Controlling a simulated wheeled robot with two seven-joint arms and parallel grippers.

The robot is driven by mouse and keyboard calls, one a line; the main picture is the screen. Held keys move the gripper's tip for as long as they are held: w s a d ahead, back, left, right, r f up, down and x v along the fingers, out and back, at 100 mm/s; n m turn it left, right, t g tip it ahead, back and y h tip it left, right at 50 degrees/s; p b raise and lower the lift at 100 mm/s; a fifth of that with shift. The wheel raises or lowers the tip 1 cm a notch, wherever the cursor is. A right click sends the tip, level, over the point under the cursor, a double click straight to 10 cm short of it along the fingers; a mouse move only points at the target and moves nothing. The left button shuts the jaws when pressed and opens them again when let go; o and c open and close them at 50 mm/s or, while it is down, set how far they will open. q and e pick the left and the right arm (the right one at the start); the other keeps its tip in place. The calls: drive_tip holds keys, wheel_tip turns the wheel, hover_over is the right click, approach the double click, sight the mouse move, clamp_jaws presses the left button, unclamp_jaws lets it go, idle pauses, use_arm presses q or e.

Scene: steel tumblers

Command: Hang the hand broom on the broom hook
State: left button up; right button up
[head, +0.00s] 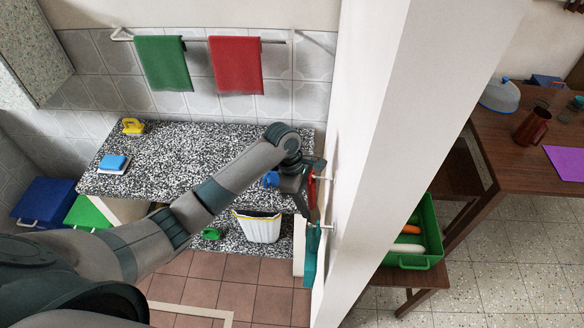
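My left gripper (303,203) is at the side face of the white wall, beside two pale hooks. A red piece (311,188), possibly part of the hand broom, shows between this gripper and the wall, next to the upper hook (322,178). The gripper hides most of it, so I cannot tell whether it is gripped or on the hook. A teal flat thing (310,256), perhaps a dustpan, hangs below the lower hook (327,227). The fingers are too small and overlapped to judge. My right gripper is not in view.
A speckled counter (190,160) holds a yellow item (133,126), a blue sponge-like block (113,163) and a small blue thing (271,179). A white bin (259,228) stands below.

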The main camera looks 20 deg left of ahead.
use_arm(q)
drive_tip(key=b+v, duration=0.3)
drive_tip(key=v, duration=1.4)
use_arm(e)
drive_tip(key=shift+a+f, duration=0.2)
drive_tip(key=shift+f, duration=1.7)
use_arm(q)
drive_tip(key=shift+r, duration=0.1)
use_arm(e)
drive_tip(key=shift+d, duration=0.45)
use_arm(q)
drive_tip(key=shift+s, duration=0.15)
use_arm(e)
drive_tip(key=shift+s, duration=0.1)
